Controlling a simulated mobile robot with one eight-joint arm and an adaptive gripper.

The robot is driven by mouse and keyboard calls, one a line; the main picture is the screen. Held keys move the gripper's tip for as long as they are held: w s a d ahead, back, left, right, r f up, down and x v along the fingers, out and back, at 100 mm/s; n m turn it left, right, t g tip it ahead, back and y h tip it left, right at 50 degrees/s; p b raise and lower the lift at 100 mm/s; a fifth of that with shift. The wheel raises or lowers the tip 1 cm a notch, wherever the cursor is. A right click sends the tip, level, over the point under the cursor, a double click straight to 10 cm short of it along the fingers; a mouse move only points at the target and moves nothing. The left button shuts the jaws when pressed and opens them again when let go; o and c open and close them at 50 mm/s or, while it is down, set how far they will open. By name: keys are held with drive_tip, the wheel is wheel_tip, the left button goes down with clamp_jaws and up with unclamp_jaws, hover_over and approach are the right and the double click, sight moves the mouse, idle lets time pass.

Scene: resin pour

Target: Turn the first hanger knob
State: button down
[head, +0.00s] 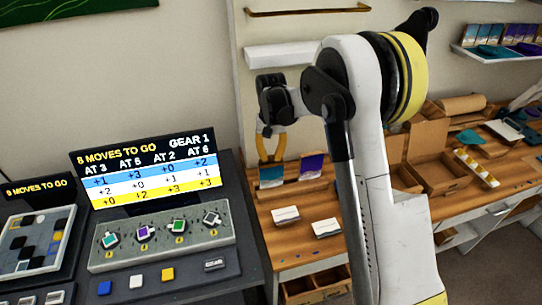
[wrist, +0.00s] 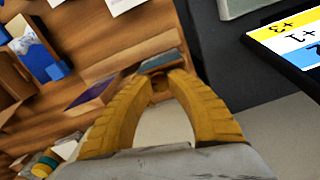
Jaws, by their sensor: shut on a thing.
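A grey panel (head: 165,254) on the dark console carries a row of several small square knobs with coloured faces.
A lit screen (head: 148,172) reading GEAR 1 stands behind the panel. Blue, white and yellow buttons (head: 136,281) lie in front. The table (head: 290,250) holds a purple card (head: 312,166) and two white-topped blocks (head: 326,228). An open cardboard box (head: 437,178) is at right.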

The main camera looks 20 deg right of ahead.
sight(271, 157)
drive_tip(key=m, duration=1.2)
drive_tip(key=shift+m, duration=0.3)
idle(0.4)
drive_tip(key=c, duration=1.2)
unclamp_jaws()
wheel_tip(271, 157, up, 12)
